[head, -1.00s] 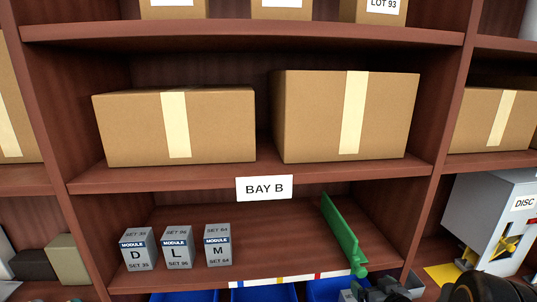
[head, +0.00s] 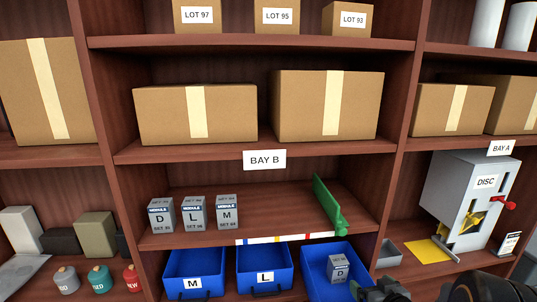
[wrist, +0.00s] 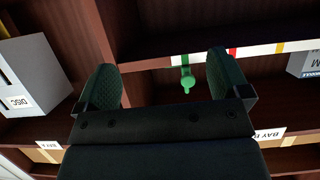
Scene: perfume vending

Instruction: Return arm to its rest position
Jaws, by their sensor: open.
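My gripper (head: 380,289) shows at the bottom right edge of the head view, in front of the third blue bin's right side. In the wrist view my gripper (wrist: 164,80) has its two dark green pads wide apart with nothing between them in its grasp. The arm behind it runs off the lower right of the head view. A green divider (head: 328,203) stands on the Bay B shelf, apart from the gripper; its end shows beyond the pads in the wrist view (wrist: 187,80).
Grey modules D (head: 162,216), L (head: 194,214) and M (head: 227,212) stand on the shelf. Below are blue bins M (head: 194,267) and L (head: 265,262), and a third (head: 318,257) holding a grey module (head: 338,268). A DISC machine (head: 470,200) stands at right.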

